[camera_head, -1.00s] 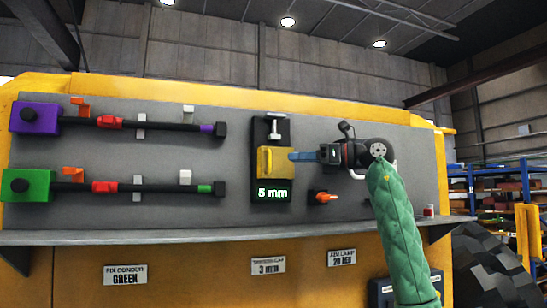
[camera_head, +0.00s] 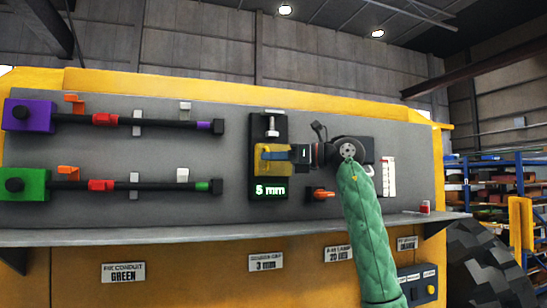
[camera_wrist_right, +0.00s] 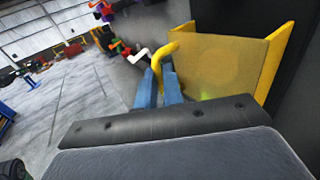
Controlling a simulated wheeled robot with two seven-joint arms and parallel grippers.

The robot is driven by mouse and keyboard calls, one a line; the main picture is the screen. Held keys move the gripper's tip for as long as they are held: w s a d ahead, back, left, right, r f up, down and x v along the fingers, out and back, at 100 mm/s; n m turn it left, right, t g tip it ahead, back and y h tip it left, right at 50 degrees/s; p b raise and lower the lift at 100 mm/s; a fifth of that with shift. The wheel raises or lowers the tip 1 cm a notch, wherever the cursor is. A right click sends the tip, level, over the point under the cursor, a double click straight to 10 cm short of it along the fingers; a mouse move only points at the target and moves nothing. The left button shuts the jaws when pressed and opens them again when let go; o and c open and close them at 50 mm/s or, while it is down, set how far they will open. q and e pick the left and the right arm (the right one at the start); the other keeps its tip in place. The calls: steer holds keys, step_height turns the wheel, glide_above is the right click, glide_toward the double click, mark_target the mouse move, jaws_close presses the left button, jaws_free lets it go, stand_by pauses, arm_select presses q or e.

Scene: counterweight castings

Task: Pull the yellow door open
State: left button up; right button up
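The yellow door (camera_head: 264,165) is a small yellow panel on a black plate on the grey wall board, above a green "5 mm" readout. In the right wrist view the door (camera_wrist_right: 225,68) shows close up, with a yellow bar handle (camera_wrist_right: 165,52) at its left. My right gripper (camera_head: 282,156) reaches in from the right across the door's front. In the wrist view its blue fingers (camera_wrist_right: 158,80) lie close on both sides of the handle, with the handle's near end between them. My left gripper is not in view.
A grey clamp (camera_head: 271,126) sits above the door. An orange part (camera_head: 321,194) is on the board at lower right. Purple (camera_head: 30,115) and green (camera_head: 27,185) ended bars are mounted at left. A grey ledge (camera_head: 200,236) runs below.

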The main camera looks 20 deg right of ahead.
steer(key=shift+d, duration=0.1)
jaws_close()
